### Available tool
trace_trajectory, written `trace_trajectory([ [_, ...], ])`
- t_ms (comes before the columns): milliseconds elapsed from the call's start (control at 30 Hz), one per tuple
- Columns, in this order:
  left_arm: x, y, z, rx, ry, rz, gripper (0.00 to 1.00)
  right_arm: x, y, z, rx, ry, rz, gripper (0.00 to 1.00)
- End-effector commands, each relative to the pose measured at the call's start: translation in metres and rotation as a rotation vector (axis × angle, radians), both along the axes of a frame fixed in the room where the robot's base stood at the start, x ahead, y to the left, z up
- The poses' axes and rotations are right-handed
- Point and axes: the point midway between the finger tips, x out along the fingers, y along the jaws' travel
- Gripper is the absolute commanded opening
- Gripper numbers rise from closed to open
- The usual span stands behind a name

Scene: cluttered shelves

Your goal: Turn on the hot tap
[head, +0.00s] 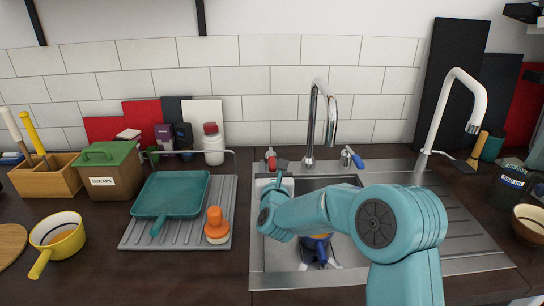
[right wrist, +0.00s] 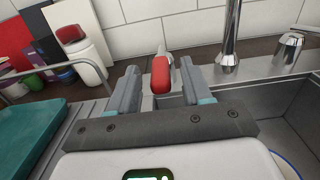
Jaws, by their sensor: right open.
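The hot tap (head: 271,155) has a red-tipped lever and stands at the back left of the sink, left of the chrome spout (head: 312,125). My right gripper (head: 282,168) reaches over the sink's left part, close to this tap. In the right wrist view the red lever (right wrist: 161,75) lies between the two open fingers of the gripper (right wrist: 160,80), with gaps showing on both sides. The cold tap (head: 353,158), with a blue lever, is right of the spout. The head view mostly hides my right fingers. My left gripper is not in view.
The steel sink (head: 258,262) holds dishes, partly behind my arm. A white curved faucet (head: 440,115) rises at the right. The tiled wall is close behind the taps.

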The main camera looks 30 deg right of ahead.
Motion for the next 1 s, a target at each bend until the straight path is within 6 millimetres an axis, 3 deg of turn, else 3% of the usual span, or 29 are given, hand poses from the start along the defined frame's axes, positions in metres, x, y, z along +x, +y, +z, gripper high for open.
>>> trace_trajectory([
  [233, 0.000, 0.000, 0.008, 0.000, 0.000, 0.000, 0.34, 0.032, -0.020, 0.000, -0.001, 0.001, -0.001, 0.49],
  [600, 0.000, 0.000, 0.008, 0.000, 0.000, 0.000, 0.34, 0.038, -0.024, 0.000, -0.001, 0.001, 0.000, 0.49],
  [633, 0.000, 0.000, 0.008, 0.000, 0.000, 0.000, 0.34, 0.038, -0.024, 0.000, -0.001, 0.001, 0.000, 0.42],
  [767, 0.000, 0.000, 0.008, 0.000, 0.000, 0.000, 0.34, 0.038, -0.024, 0.000, 0.000, 0.000, 0.000, 0.00],
  [1000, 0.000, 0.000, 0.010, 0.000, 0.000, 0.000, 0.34, 0.038, -0.024, 0.001, 0.004, 0.006, 0.000, 0.00],
])
